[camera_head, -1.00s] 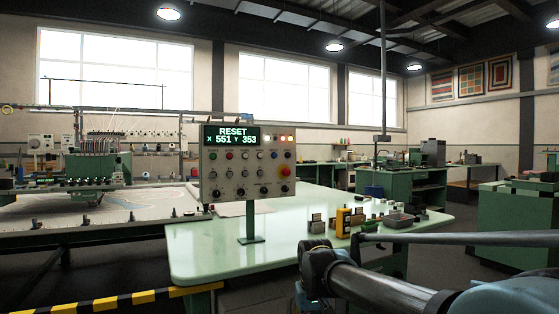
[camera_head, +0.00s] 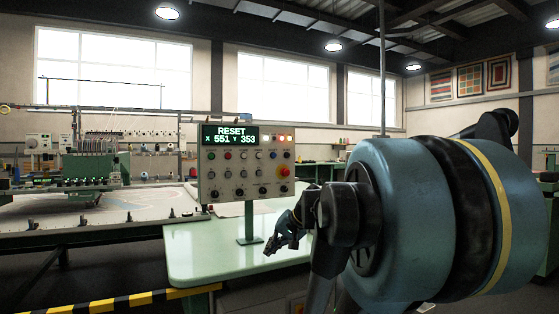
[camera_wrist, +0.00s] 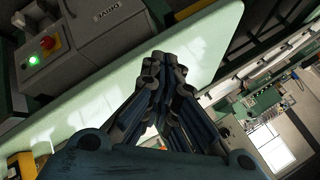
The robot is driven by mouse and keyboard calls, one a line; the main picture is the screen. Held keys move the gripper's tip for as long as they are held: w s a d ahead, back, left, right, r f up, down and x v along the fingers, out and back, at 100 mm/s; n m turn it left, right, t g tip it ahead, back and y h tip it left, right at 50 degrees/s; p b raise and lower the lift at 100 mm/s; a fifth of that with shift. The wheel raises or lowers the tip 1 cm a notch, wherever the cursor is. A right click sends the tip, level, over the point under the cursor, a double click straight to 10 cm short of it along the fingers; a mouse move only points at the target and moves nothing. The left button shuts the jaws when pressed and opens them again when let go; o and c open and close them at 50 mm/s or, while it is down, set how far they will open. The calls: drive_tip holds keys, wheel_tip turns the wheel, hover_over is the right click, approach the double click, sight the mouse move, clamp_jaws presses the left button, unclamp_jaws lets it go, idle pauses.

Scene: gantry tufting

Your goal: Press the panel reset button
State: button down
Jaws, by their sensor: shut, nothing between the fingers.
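The control panel (camera_head: 245,182) stands on a post at the green table's back left in the head view. Its screen (camera_head: 231,136) reads "RESET X 551 Y 353". Rows of small buttons and knobs lie below, with a larger red button (camera_head: 284,171) at the right. I cannot read which button is the reset. My gripper (camera_head: 272,248) is low, right of the panel's post and apart from the panel. It is shut and empty; its closed fingers (camera_wrist: 168,62) also show in the wrist view. The panel's face is not recognisable in the wrist view.
The pale green table (camera_head: 205,250) is clear at its left; my arm hides its right side. A tufting frame (camera_head: 90,215) stands left of the panel. The wrist view shows a grey box (camera_wrist: 95,45) with a lit green button (camera_wrist: 34,60) and a red knob (camera_wrist: 47,43).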

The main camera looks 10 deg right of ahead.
drive_tip(key=w+d+r+m+t+y, duration=0.25)
drive_tip(key=w+r+m+t, duration=0.2)
drive_tip(key=w+r, duration=0.95)
drive_tip(key=w+d+r+m+t+h, duration=0.2)
drive_tip(key=w+d+r+m+t, duration=0.4)
drive_tip(key=w+d+r, duration=0.5)
wheel_tip(320, 180, up, 4)
drive_tip(key=shift+w+d+f, duration=0.15)
drive_tip(key=shift+w+f, duration=0.1)
drive_tip(key=shift+w, duration=0.35)
approach(280, 156)
drive_tip(key=w+a, duration=0.4)
drive_tip(key=shift+w+r, duration=0.2)
drive_tip(key=shift+w, duration=0.1)
